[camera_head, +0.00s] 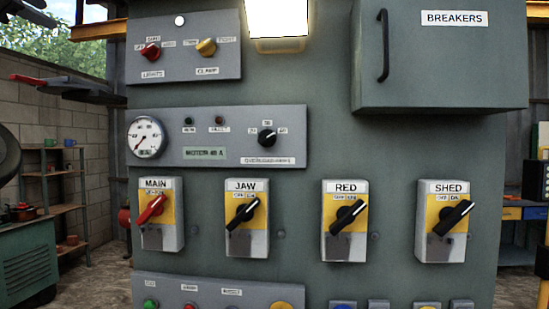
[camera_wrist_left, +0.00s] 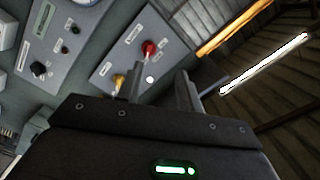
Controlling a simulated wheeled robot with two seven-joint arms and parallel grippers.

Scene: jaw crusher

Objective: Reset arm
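My left gripper (camera_head: 108,92) is at the upper left of the head view, beside the left edge of the grey-green control cabinet (camera_head: 330,118). In the left wrist view its two fingers (camera_wrist_left: 159,80) stand apart with nothing between them. Beyond them is the upper panel with a red knob (camera_wrist_left: 148,48) and a yellow knob (camera_wrist_left: 118,81). The same red knob (camera_head: 150,51) and yellow knob (camera_head: 206,47) show in the head view, apart from the gripper. My right gripper is in neither view.
A row of switches reads MAIN (camera_head: 158,213), JAW (camera_head: 246,217), RED (camera_head: 345,220) and SHED (camera_head: 443,220). The breaker box (camera_head: 450,65) juts out at upper right, its door shut. Shelves (camera_head: 62,195) and a green machine (camera_head: 28,262) stand at left.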

